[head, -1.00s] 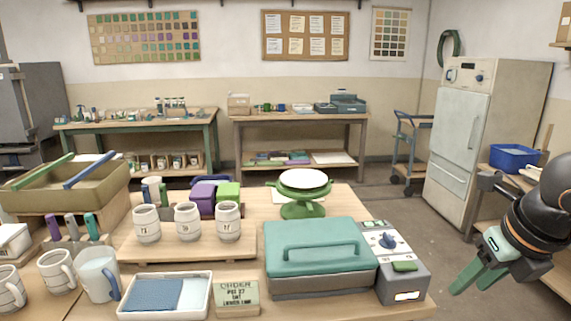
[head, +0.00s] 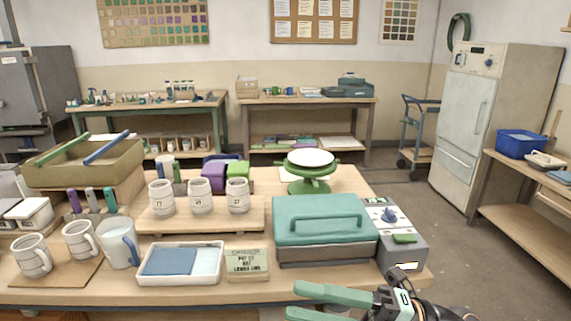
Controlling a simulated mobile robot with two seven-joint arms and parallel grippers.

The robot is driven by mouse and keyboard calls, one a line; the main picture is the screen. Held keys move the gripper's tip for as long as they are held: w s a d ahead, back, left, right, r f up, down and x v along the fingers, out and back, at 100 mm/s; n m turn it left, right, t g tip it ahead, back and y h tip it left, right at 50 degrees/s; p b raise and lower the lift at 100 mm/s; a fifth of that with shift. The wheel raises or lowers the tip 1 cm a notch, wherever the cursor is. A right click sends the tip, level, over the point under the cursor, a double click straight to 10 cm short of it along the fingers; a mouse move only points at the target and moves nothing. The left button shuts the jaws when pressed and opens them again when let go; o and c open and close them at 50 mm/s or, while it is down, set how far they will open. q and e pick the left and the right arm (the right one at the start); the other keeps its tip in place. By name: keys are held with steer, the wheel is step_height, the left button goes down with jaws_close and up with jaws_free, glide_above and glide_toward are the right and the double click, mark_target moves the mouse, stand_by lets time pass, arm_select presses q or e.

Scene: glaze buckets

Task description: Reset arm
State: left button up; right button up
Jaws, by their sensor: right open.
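My right gripper (head: 318,303) is at the bottom of the head view, right of the middle. Its two green fingers point left and are spread apart, with nothing between them. It is in front of the near edge of the worktable (head: 190,295), below the teal-lidded box (head: 325,222). The lower finger is partly cut off by the bottom of the picture. My left gripper is not in the picture.
On the table stand several white mugs (head: 120,243), a tray with a blue pad (head: 180,263), an order sign (head: 246,264), a grey control box (head: 403,246) and a green stand (head: 309,172). Floor to the right (head: 450,245) is clear.

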steer(key=w+d+f+m+t+h, duration=0.3)
steer(key=f+m+t, duration=0.1)
steer(key=m+t, duration=0.5)
steer(key=w+d+f+m+t+h, duration=0.2)
steer(key=w+f+m+t+h, duration=0.15)
steer(key=m+t, duration=0.45)
steer(key=d+f+m+g+h, duration=0.2)
steer(key=d+f+m+h, duration=0.2)
steer(key=f+m+h, duration=0.5)
steer(key=s+f+m+g+h, duration=0.1)
steer(key=s+f+m+g, duration=0.25)
steer(key=s+f, duration=0.6)
steer(key=s+f+m+g+h, duration=0.1)
steer(key=s+f+m+g, duration=0.35)
steer(key=f, duration=0.85)
arm_select(q)
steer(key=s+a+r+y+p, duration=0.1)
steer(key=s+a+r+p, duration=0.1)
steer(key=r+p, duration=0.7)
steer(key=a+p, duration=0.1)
steer(key=p, duration=0.2)
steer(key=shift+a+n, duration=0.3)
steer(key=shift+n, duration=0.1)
arm_select(e)
steer(key=s+d+r+n, duration=0.1)
steer(key=d+r, duration=0.3)
steer(key=r, duration=0.5)
steer(key=shift+s+d+t+h, duration=0.2)
steer(key=shift+s+t+h, duration=0.15)
steer(key=shift+s, duration=0.3)
